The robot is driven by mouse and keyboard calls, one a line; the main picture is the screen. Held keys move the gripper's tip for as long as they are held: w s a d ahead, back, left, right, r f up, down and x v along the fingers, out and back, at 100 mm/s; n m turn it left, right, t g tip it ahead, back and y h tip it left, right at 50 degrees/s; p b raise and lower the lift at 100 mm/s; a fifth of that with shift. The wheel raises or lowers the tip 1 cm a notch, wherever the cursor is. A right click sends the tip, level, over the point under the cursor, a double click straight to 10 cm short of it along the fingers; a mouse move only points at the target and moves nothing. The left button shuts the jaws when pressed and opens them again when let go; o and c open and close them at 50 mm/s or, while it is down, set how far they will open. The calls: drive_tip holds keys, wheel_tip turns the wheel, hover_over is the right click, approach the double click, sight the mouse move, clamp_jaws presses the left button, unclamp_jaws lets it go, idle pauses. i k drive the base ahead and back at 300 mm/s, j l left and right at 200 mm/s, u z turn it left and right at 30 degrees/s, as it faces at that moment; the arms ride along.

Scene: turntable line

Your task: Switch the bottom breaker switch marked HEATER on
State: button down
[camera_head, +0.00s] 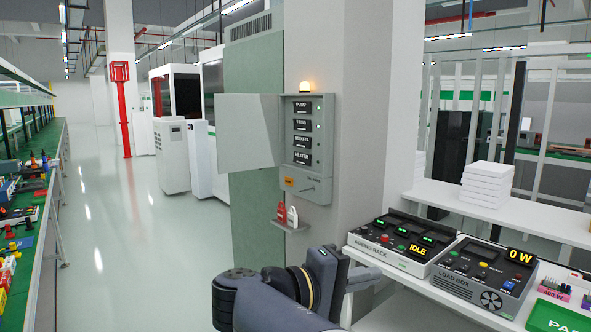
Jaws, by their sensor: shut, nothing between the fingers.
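A grey breaker box (307,188) is mounted on the pillar, its door (249,132) swung open to the left. Several dark breaker switches with white labels are stacked in it. The bottom one, the HEATER switch (302,157), sits above an orange sticker and a small handle. The switch levers are too small for me to tell their positions. My gripper (365,277) is low in the foreground, below and to the right of the box, clear of the switches. It is shut and empty, partly merged with the pale bench behind it.
At right, a bench holds the aging rack (386,255) and load box (466,287). Open floor (130,240) lies left.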

sight(304, 159)
drive_tip(key=i+u, duration=0.1)
drive_tip(key=i, duration=0.5)
drive_tip(key=i+u, duration=0.1)
drive_tip(key=i, duration=0.45)
drive_tip(key=i+l+u, duration=0.1)
drive_tip(key=i, duration=0.5)
drive_tip(key=i+l+u, duration=0.1)
drive_tip(key=i, duration=0.45)
drive_tip(key=i+l, duration=0.25)
drive_tip(key=i, duration=0.35)
drive_tip(key=u, duration=0.05)
